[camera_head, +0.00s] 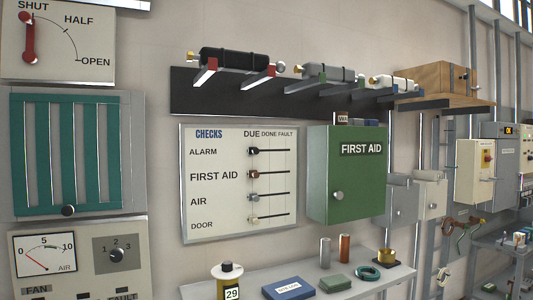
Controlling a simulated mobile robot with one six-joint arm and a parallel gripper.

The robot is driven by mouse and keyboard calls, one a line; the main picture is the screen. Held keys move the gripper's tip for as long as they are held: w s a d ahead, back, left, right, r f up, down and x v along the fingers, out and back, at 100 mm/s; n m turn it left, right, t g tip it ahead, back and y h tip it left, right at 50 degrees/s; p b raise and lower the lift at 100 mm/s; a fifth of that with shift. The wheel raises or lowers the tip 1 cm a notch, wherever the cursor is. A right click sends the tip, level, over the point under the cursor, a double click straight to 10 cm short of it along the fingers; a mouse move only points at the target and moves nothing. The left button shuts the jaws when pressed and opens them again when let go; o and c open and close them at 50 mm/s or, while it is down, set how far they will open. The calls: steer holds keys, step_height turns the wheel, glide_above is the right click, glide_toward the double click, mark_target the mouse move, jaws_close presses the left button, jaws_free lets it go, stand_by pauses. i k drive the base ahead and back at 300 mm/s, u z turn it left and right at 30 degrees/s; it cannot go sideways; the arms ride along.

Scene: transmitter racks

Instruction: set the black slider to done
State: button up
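The white CHECKS board (218,220) hangs on the wall in the middle of the view, with columns DUE, DONE and FAULT. The black slider (253,151) is in the top row, ALARM, at the left end of its track under DUE. Below it are a brown slider (253,174) in the FIRST AID row, a grey slider (253,198) in the AIR row and a tan slider (253,219) in the DOOR row, all under DUE. My gripper is not in view.
A green FIRST AID box (347,190) juts out just right of the board. A dark rack (195,97) with prongs holding cylinders overhangs it. A shelf (215,291) with small items lies below. A green louvre panel (18,150) is at left.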

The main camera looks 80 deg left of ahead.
mark_target(252, 150)
steer(key=z, duration=0.05)
steer(key=i, duration=0.15)
steer(key=z, duration=0.9)
steer(key=k, duration=0.15)
steer(key=u, duration=2.8)
steer(key=k, duration=0.2)
steer(key=u, duration=2.05)
steer(key=k, duration=0.25)
steer(key=u, duration=0.2)
